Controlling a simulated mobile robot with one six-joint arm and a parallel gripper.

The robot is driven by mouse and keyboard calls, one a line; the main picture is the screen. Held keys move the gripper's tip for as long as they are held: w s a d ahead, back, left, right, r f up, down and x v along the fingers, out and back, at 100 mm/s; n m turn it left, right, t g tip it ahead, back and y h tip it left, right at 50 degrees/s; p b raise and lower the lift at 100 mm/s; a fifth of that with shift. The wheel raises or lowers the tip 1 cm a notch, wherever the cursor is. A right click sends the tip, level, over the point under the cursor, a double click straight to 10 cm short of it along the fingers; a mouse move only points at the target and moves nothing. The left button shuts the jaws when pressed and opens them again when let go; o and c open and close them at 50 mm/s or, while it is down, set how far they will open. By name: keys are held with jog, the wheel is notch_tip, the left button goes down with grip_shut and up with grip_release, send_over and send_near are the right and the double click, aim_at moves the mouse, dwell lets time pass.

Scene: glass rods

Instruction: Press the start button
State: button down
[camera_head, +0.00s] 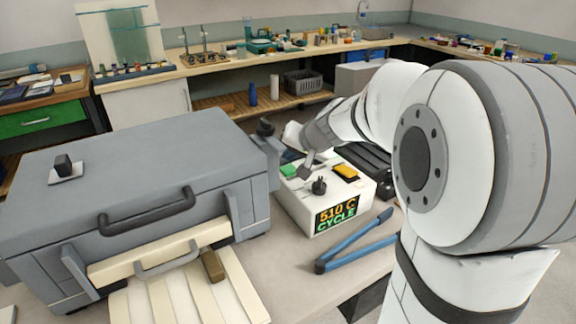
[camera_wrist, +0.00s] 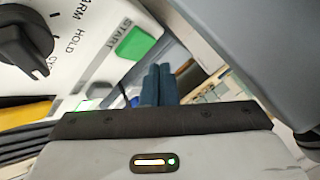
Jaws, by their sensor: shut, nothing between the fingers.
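The green start button (camera_head: 289,170) is on the top left of a white control box (camera_head: 295,205). In the wrist view the green button (camera_wrist: 136,42) sits beside the printed word START. My gripper (camera_head: 304,173) is over the box, just right of the green button in the head view. In the wrist view its dark fingers (camera_wrist: 159,82) are together with nothing between them. Their tips lie just below and right of the button in the picture; whether they touch it I cannot tell.
A black knob (camera_head: 319,187) and a yellow button (camera_head: 346,172) are on the same box, whose display reads 510 C CYCLE. A grey kiln (camera_head: 130,165) stands close on the left. Blue-handled tongs (camera_head: 352,240) lie in front. Bare bench shows at front centre.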

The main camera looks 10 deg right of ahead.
aim_at(291, 171)
jog(key=shift+r+p, duration=0.95)
jog(key=shift+r, duration=0.8)
